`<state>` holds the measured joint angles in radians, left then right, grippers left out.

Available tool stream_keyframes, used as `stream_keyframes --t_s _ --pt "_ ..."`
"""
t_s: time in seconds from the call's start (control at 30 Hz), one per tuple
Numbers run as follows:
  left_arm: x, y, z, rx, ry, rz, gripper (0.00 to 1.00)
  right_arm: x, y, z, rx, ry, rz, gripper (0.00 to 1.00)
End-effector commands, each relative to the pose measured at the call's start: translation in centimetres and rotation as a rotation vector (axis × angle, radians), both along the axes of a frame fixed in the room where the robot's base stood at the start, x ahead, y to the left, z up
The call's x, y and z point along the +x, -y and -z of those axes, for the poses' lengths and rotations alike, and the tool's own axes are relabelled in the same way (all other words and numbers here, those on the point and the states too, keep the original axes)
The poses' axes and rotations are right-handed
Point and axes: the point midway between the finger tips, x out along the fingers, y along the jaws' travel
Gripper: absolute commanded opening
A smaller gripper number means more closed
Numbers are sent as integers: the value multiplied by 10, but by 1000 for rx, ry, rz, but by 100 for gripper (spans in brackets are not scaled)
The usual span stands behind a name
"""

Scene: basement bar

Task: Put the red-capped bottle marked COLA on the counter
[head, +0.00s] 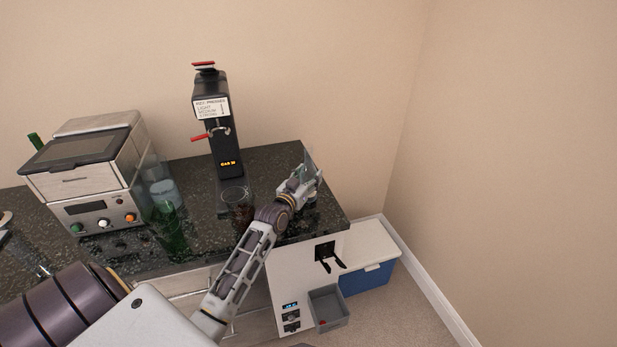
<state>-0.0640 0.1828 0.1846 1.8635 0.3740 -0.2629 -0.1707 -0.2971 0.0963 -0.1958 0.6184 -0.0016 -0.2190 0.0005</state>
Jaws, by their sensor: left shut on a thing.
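My left gripper (300,187) is over the right end of the dark speckled counter (270,160). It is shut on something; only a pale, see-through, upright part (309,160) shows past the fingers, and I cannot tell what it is. I see no red cap and no COLA lettering. A small dark brown thing (240,213) shows on the counter just left of my left wrist, partly hidden; I cannot tell what it is.
A black drink machine (211,112) with red handles stands left of the gripper. Farther left are a green glass bottle (170,228), a clear container (163,190) and a steel oven (88,172). A grey bin (328,307) and blue cooler (368,278) are on the floor.

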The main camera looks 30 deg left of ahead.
Motion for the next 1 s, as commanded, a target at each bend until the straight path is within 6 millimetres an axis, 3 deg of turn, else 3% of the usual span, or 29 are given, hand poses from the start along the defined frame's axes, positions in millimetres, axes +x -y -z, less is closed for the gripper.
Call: stream_keyframes --t_s 0.4,0.43,0.57,1.0 --pt "0 0 2 0 2 0 4 6 0 0 0 8 0 73" --pt "0 0 3 0 0 1 54 6 1 0 0 8 0 73" --pt "0 0 2 0 0 1 71 6 1 0 -1 8 0 73" --pt "0 0 0 -1 1 0 73 6 2 -1 -1 7 0 73"
